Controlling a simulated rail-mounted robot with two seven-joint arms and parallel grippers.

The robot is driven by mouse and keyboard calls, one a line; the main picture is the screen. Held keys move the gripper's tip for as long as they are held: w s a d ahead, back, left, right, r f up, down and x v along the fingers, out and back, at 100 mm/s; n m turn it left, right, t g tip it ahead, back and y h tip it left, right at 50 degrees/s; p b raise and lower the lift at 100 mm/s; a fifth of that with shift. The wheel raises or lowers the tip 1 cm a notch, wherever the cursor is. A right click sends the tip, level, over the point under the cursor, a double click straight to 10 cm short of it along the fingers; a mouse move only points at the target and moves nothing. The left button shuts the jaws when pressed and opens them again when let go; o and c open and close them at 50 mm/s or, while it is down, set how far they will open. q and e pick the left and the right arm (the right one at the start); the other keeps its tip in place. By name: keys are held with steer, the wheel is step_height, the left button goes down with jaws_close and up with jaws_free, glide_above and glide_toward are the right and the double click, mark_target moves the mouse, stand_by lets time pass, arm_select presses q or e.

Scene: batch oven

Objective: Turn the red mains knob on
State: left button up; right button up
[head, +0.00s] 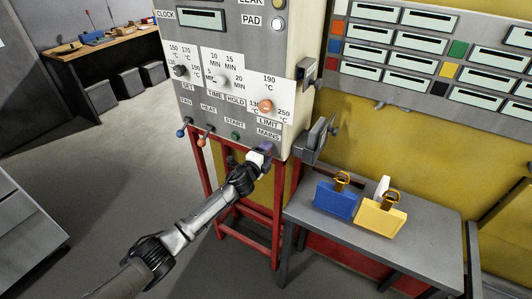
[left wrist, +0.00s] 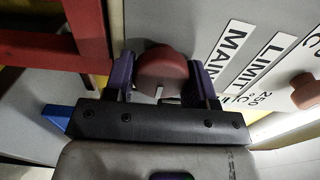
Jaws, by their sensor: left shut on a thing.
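The red mains knob (left wrist: 162,72) sits on the grey control panel beside the label MAINS in the left wrist view. My left gripper (left wrist: 163,85) is shut on it, with one purple finger on each side. In the head view my left gripper (head: 262,153) reaches the lower right corner of the control panel (head: 225,95), just below the MAINS label, and hides the knob there. Which way the knob is turned cannot be told. My right gripper is not in view.
An orange LIMIT knob (head: 265,106) is above the gripper, and a green START button (head: 236,136) is to its left. Levers stick out at the panel's lower left. A grey table (head: 300,213) with a blue padlock block (head: 336,201) and a yellow one (head: 380,218) stands to the right.

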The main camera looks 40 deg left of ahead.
arm_select(q)
steer(key=o, duration=0.9)
steer(key=shift+s, duration=0.1)
steer(key=s+d, duration=0.2)
steer(key=s, duration=1.1)
steer(key=shift+s, duration=0.25)
